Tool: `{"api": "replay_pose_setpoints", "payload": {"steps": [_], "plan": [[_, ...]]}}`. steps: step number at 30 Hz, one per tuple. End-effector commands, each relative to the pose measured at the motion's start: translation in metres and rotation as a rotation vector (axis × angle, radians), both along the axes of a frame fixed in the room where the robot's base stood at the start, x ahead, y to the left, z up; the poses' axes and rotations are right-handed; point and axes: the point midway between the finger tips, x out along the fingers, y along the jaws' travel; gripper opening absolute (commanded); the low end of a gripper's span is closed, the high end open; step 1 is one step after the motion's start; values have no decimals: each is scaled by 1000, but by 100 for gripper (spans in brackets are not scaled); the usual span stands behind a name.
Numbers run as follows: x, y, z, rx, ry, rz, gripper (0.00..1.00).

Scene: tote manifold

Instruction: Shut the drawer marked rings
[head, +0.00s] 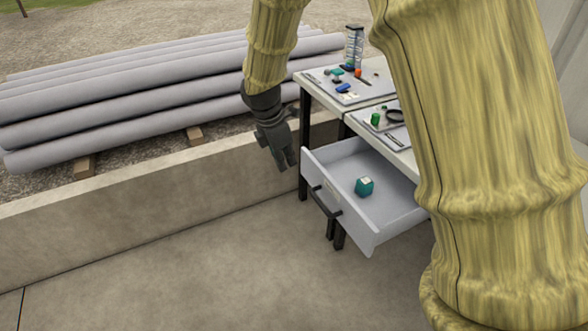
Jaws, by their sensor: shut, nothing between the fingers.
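A light grey drawer (318,168) under the table stands pulled out, with a dark bar handle (325,201) on its front. My gripper (288,164) hangs fingers-down just left of the drawer's far front corner, shut and empty. It appears apart from the drawer front. My arm hides the right part of the drawer and table.
The table (334,107) carries grey trays with small blue, green and dark items and a clear cylinder (353,48). A low concrete wall (150,185) runs along the left, with grey pipes (130,110) behind it. The floor before the drawer is clear.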

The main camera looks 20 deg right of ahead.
Motion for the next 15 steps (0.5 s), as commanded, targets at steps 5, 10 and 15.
{"api": "replay_pose_setpoints", "payload": {"steps": [5,10,15], "plan": [[0,-7,-28,0,4,-2,0],[0,-13,-56,0,2,-1,0],[0,-20,-83,0,3,-2,0]]}}
